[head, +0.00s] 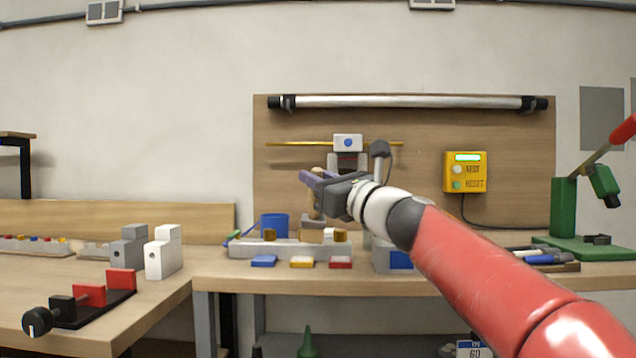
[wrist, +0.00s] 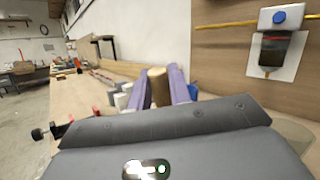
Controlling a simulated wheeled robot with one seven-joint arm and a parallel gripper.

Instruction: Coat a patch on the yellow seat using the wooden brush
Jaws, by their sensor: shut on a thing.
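My gripper (head: 317,183) is raised over the back bench, in front of the wooden backboard. Its purple fingers are shut on the wooden brush (head: 316,213), which hangs about upright below them. In the wrist view the brush (wrist: 158,88) shows as a tan piece between the two fingers. Its lower end is hard to make out against the things behind. A small yellow pad (head: 301,262), which looks like the yellow seat, lies on the bench below, between a blue pad (head: 264,261) and a red pad (head: 340,262). The brush appears above the pads, apart from them.
A pale block (head: 270,248) with wooden and brass pieces stands behind the pads. A blue cup (head: 274,226) is behind it. A white-and-blue box (head: 394,261) stands to the right. A yellow tester (head: 465,172) hangs on the backboard. A green press (head: 563,210) stands far right.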

